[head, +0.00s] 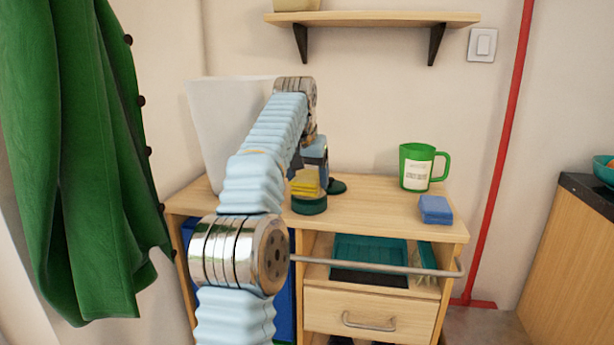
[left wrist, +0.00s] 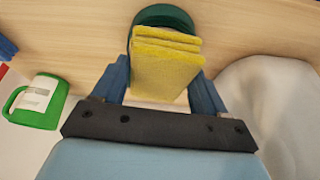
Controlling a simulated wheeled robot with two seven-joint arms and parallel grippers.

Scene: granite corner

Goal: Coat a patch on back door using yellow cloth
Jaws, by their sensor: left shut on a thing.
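My left gripper (head: 308,178) reaches over the wooden cabinet top and is shut on the yellow cloth (head: 305,184). In the left wrist view the folded yellow cloth (left wrist: 163,70) sits between the two blue fingers of my left gripper (left wrist: 165,72). A round dark green tin (head: 309,205) stands just below the cloth on the cabinet top. It also shows past the cloth in the left wrist view (left wrist: 165,15). I cannot tell whether the cloth touches the tin. No back door can be made out. My right gripper is not in view.
The wooden cabinet (head: 375,210) carries a green mug (head: 415,168), a blue sponge (head: 435,209) and a tall white bin (head: 222,125). A metal rail (head: 375,266) crosses its front. A green coat (head: 75,150) hangs at left. A shelf (head: 375,19) juts out above.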

